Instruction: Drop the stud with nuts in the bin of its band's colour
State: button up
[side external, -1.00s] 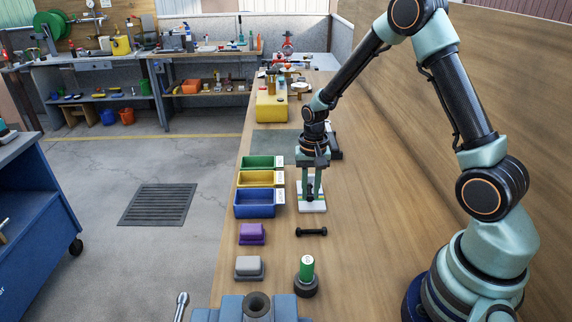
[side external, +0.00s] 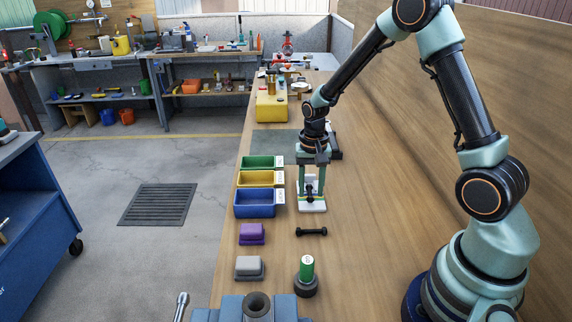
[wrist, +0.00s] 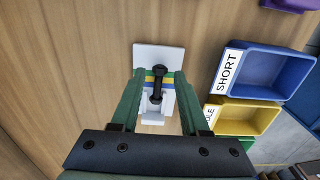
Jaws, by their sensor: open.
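A dark stud with nuts (wrist: 157,84) lies on a white plate (wrist: 146,54) with coloured stripes, yellow and blue among them. In the side view the plate (side external: 316,207) is under my gripper (side external: 311,194). My gripper is open, its two green fingers one on each side of the stud, apart from it. I cannot tell which stripe the stud's end reaches. The blue bin (side external: 255,211), labelled SHORT in the wrist view, the yellow bin (side external: 255,185) and the green bin (side external: 256,167) stand in a row left of the plate.
A second dark dumbbell-shaped piece (side external: 311,232) lies on the bench nearer the camera. A purple block (side external: 252,233), a grey block (side external: 249,267) and a green cylinder on a dark base (side external: 307,269) stand near it. The bench to the right is clear.

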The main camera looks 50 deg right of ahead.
aim_at(310, 197)
jog(key=shift+r, duration=2.95)
jog(key=shift+a+r, duration=0.1)
jog(key=shift+r, duration=0.25)
jog(key=s+a+r+n+t, duration=0.2)
jog(key=s+a+r+n, duration=0.2)
jog(key=r, duration=0.3)
jog(key=s+a+r+n+t, duration=0.3)
jog(key=s+r+n, duration=0.2)
jog(key=s+r, duration=0.2)
jog(key=shift+s+a+r+t, duration=0.3)
jog(key=shift+a+r, duration=0.05)
jog(key=shift+r, duration=0.25)
